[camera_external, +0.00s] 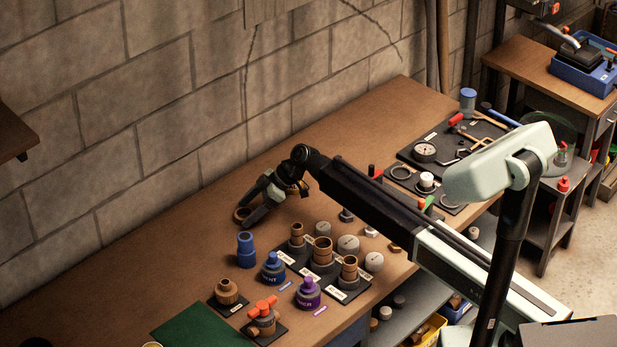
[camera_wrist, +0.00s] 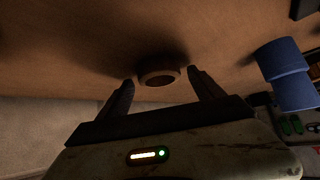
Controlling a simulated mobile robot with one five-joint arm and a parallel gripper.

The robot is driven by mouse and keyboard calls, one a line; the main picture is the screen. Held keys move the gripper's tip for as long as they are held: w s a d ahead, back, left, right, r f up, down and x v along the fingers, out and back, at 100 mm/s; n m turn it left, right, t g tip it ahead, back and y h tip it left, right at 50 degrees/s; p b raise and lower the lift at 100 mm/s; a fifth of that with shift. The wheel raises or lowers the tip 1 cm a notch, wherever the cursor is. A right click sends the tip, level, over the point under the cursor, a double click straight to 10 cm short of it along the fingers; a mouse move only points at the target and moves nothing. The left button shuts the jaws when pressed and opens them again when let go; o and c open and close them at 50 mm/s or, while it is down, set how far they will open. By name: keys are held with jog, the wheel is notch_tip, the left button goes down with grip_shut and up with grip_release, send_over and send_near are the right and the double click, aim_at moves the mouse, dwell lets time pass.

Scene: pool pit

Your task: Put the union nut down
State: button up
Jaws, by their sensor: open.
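The union nut is a brown ring (camera_external: 240,215) on the wooden bench, near the wall side. It also shows in the wrist view as a round brown ring (camera_wrist: 158,77) with a dark opening, lying flat on the bench top. My gripper (camera_external: 246,216) is low over the bench beside the ring. In the wrist view my gripper (camera_wrist: 160,86) has its two dark fingers spread apart, with the ring between and just beyond their tips. No contact between fingers and ring is visible.
A blue fitting (camera_external: 246,250) stands close to my gripper, toward the front. Dark plates with brass fittings (camera_external: 322,256) and grey caps lie to the right. A blue valve (camera_external: 273,268) and a purple one (camera_external: 308,294) stand in front. The bench left of the ring is clear.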

jog(key=p+v, duration=0.8)
jog(key=v, duration=0.4)
